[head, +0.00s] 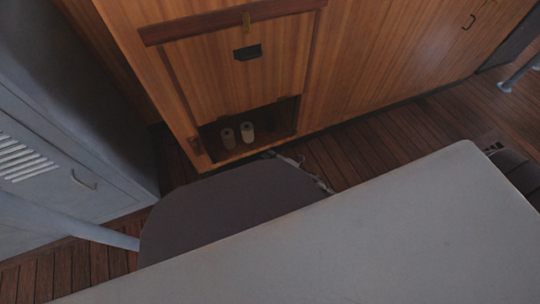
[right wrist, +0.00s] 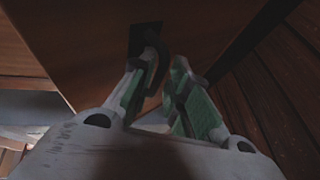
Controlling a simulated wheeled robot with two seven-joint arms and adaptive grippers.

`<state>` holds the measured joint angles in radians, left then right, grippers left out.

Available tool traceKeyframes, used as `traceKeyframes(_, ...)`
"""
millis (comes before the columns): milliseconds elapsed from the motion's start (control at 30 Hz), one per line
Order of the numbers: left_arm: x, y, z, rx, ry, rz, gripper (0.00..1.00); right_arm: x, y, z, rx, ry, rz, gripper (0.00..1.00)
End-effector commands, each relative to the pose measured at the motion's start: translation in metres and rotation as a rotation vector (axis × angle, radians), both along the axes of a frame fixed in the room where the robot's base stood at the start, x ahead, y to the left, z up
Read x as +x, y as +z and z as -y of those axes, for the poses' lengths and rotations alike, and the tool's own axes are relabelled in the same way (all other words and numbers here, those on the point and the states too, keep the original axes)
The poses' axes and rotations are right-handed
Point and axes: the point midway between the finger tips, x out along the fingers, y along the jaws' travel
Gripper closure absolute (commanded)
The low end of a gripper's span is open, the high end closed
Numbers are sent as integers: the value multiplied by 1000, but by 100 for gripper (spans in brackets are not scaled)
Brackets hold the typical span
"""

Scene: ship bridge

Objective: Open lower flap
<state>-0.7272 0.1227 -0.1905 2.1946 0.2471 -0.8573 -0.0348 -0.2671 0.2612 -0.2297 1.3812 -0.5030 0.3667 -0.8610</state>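A wooden cabinet front (head: 220,75) in the head view has a dark recessed handle high on its panel. I cannot make out the lower flap there. In the right wrist view a wooden panel (right wrist: 85,45) carries a dark handle (right wrist: 152,62). My right gripper (right wrist: 157,75) is open, its green-padded fingers apart at the handle; contact is unclear. In the head view it shows low by the cabinet (head: 302,168), mostly behind a chair back. My left gripper is out of view.
The dark chair back (head: 225,205) and a pale tabletop (head: 350,235) stand in front of the cabinet. A grey locker (head: 65,130) is at the left. Bare plank floor (head: 400,125) lies to the right, along the cabinet's foot.

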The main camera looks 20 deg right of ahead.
Motion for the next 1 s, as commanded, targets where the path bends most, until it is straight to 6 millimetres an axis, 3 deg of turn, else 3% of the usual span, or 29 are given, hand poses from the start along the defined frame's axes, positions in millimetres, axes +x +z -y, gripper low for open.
traceKeyframes(100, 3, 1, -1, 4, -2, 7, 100, 2, 3, 0, 1, 0, 6, 70)
traceKeyframes(567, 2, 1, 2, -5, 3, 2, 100, 2, 7, 3, 2, 0, 14, 70)
traceKeyframes(1000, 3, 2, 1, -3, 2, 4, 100, -25, 14, 15, 2, 1, 14, 70)
